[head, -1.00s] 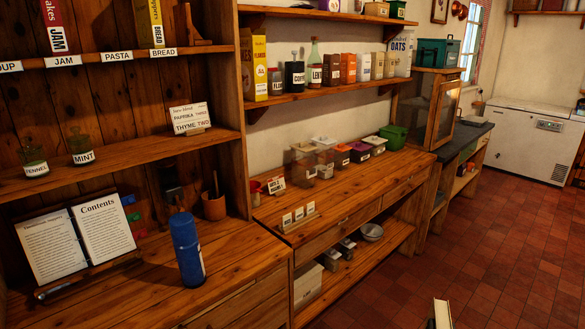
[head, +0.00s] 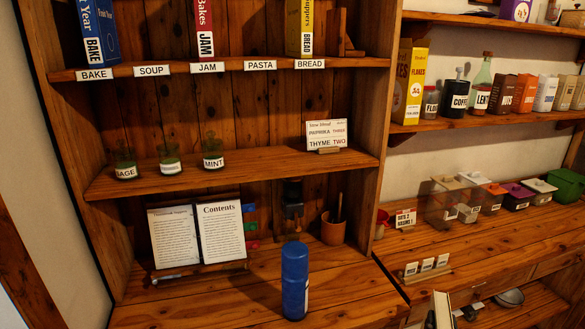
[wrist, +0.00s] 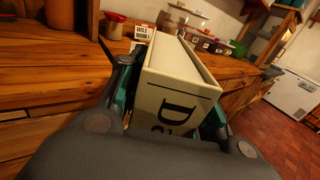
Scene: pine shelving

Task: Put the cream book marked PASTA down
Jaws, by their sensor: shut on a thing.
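My gripper (wrist: 168,85) is shut on a cream book (wrist: 175,88), with a dark finger on each side of it. Large dark letters show on its near face, partly cut off by my gripper, so the whole word cannot be read. In the head view only the top of the cream book (head: 442,310) shows at the bottom edge, in front of the lower counter. The PASTA label (head: 261,65) is on the edge of the top shelf (head: 180,70), between the JAM label (head: 207,67) and the BREAD label (head: 310,63). The shelf above the PASTA label is bare.
A blue BAKE book (head: 92,35), a JAM book (head: 204,30) and a yellow BREAD book (head: 300,28) stand on that shelf. A wooden bookend (head: 342,35) stands right of BREAD. A blue bottle (head: 295,280) stands on the counter below. Herb jars line the middle shelf.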

